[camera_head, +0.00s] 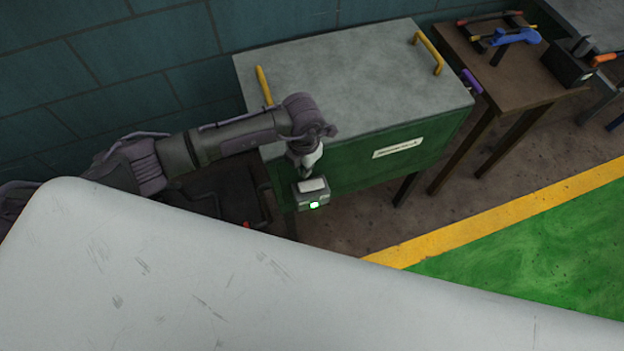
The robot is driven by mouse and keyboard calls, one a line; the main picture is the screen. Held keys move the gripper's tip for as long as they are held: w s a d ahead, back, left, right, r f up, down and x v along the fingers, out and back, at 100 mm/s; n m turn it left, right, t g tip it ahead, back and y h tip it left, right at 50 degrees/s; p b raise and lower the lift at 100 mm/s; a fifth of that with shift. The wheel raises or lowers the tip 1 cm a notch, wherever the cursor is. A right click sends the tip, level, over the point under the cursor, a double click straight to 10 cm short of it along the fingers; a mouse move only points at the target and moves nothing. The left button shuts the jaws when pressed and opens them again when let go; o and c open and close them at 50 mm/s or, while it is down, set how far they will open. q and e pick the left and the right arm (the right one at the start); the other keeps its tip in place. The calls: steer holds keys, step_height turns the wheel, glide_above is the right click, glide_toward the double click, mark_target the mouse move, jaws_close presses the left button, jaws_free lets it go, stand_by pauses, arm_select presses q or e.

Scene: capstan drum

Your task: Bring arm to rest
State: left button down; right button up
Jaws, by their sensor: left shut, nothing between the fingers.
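My left arm reaches in from the left, and its gripper (312,193) hangs pointing down in front of the green cabinet (430,150). The gripper is shut and empty. A small green light glows on its housing, and the fingers themselves are hard to make out. I cannot tell whether the gripper touches the cabinet's front. My right gripper is not in view.
The cabinet has a grey top (350,70) with yellow handles (428,52). A brown table (490,70) with several tools stands at the right. A yellow floor line (500,220) borders a green floor area (540,250). A blue block wall (120,60) stands behind.

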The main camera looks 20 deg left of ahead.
arm_select(q)
step_height(320, 180, up, 2)
steer(key=shift+p, duration=0.5)
